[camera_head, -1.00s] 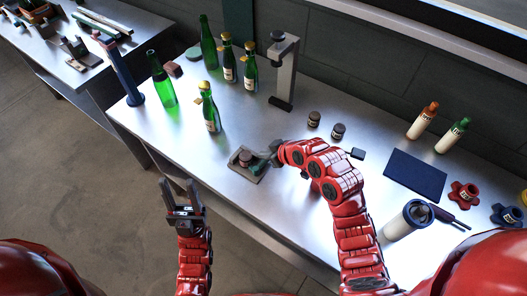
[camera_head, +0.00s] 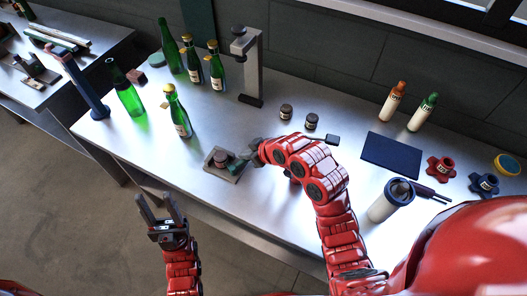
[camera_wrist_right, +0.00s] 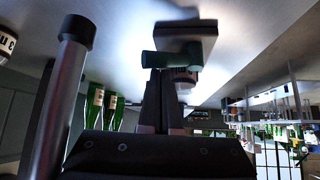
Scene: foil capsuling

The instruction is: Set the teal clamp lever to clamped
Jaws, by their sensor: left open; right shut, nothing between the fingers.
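The teal clamp lever (camera_head: 237,168) is on a small grey clamp block (camera_head: 214,157) near the table's front edge. A dark reddish round piece (camera_head: 220,158) sits in the block. My right gripper (camera_head: 254,158) is shut and empty, just right of the lever. In the right wrist view the lever (camera_wrist_right: 172,58) lies across the tips of my shut right gripper (camera_wrist_right: 163,78), close to them or touching; I cannot tell which. The block (camera_wrist_right: 186,29) shows beyond. My left gripper (camera_head: 162,212) is open and empty, in front of the table, away from the clamp.
A green bottle (camera_head: 178,112) stands behind the clamp, with several more farther back. A grey post stand (camera_head: 250,75) and two small jars (camera_head: 286,111) are behind my right arm. A dark blue mat (camera_head: 391,149) lies to the right.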

